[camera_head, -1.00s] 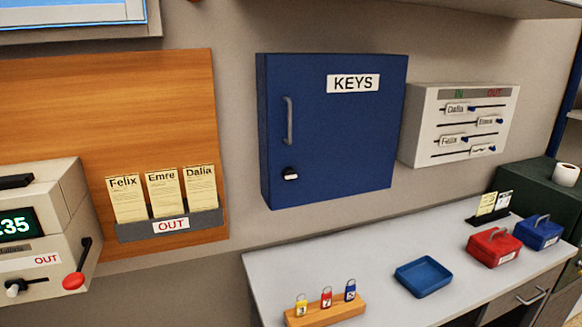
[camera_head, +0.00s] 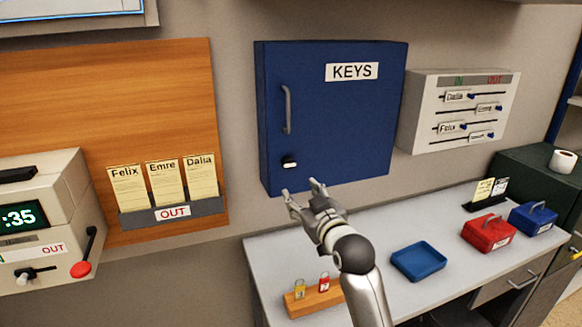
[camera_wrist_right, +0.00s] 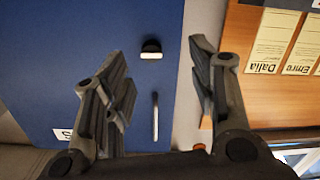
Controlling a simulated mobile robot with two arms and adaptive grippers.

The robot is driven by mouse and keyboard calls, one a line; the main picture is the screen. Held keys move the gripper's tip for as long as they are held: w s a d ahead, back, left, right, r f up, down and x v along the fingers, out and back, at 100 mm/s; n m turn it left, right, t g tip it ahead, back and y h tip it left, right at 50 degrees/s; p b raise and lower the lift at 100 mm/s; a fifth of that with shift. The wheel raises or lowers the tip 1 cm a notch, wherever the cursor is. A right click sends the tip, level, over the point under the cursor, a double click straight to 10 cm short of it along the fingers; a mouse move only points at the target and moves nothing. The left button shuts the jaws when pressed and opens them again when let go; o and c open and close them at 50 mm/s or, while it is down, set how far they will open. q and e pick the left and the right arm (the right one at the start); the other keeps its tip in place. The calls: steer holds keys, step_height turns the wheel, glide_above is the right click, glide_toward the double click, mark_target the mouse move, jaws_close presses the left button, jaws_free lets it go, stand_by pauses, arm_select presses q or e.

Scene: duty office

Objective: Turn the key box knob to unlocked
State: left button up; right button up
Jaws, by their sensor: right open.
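The blue key box (camera_head: 335,115) hangs shut on the wall, with a KEYS label and a grey vertical handle (camera_head: 287,110). Its knob (camera_head: 289,162), black with a white bar, sits below the handle; the bar looks roughly level. My right gripper (camera_head: 304,190) is open and empty, just below and right of the knob, in front of the box's lower edge. In the right wrist view the knob (camera_wrist_right: 151,49) shows beyond and between the spread fingers, apart from both. My left gripper is not in view.
Below is a grey desk with a wooden key stand (camera_head: 315,298), a blue tray (camera_head: 418,262), a red box (camera_head: 488,233) and a blue box (camera_head: 533,218). A white IN/OUT board (camera_head: 460,110) hangs right of the key box; a card rack (camera_head: 172,212) hangs left.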

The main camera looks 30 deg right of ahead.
mark_target(291, 166)
steer(key=shift+t+h, duration=0.3)
steer(key=shift+h, duration=0.1)
steer(key=w+d+p, duration=0.1)
steer(key=w, duration=0.2)
steer(key=w+d+r+p, duration=0.1)
steer(key=w, duration=0.2)
steer(key=w+d+r+p, duration=0.1)
steer(key=w, duration=0.2)
steer(key=shift+d+r, duration=0.15)
steer(key=shift+r, duration=0.1)
steer(key=shift+x, duration=1)
steer(key=shift+f, duration=0.1)
steer(key=c, duration=1)
steer(key=shift+c, duration=0.2)
